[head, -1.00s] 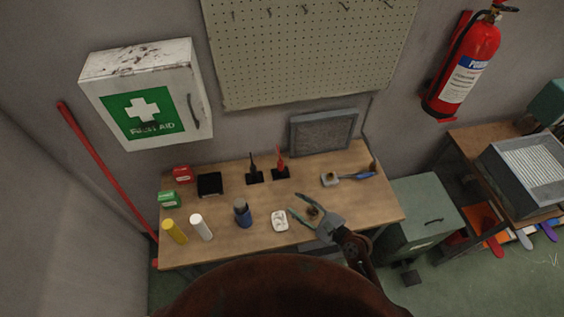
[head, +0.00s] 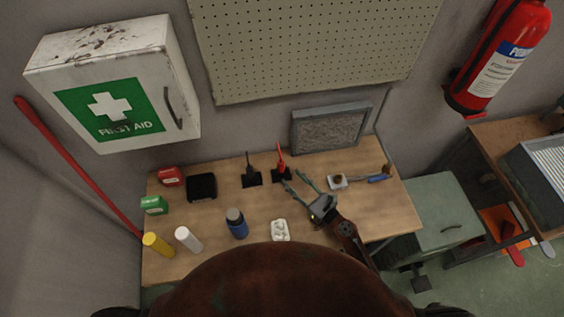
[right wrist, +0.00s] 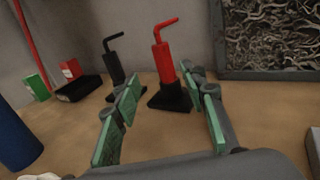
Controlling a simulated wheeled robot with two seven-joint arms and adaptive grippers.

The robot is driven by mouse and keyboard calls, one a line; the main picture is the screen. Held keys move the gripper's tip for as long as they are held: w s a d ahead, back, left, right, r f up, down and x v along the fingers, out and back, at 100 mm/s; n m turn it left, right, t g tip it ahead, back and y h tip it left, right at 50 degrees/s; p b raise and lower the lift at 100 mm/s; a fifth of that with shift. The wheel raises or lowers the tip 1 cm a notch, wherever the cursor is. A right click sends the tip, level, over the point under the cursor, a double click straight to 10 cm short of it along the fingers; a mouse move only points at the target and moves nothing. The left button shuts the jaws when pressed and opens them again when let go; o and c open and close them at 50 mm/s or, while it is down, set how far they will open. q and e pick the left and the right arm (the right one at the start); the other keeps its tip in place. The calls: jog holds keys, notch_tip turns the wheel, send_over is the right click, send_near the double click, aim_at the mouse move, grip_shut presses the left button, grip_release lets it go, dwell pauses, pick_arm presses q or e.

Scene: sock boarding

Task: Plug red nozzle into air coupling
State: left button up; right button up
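The red nozzle (head: 281,161), with a bent thin tip, stands upright in a black base on the bench. It also shows in the right wrist view (right wrist: 163,62), straight ahead between the fingers. My right gripper (head: 295,180) is open and empty, just in front of the nozzle and apart from it. In the right wrist view my gripper (right wrist: 164,98) has its green pads spread on either side of the nozzle's base. A small grey block with a brass-coloured part (head: 338,181) lies right of the gripper; I cannot tell whether it is the air coupling. My left gripper is not in view.
A black nozzle (head: 248,174) stands left of the red one. A blue-handled tool (head: 378,178) lies at the right. A blue bottle (head: 237,224), white tray (head: 280,230) and several small containers stand on the left and front. A framed panel (head: 331,128) leans behind.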

aim_at(284, 169)
jog(key=shift+w+f, duration=0.15)
jog(key=shift+f, duration=0.45)
jog(key=shift+w+a, duration=0.15)
jog(key=shift+w, duration=0.15)
jog(key=shift+x, duration=1.15)
jog(key=x, duration=0.5)
jog(key=shift+w+r, duration=0.1)
jog(key=shift+r, duration=0.1)
jog(key=shift+c, duration=0.2)
grip_shut()
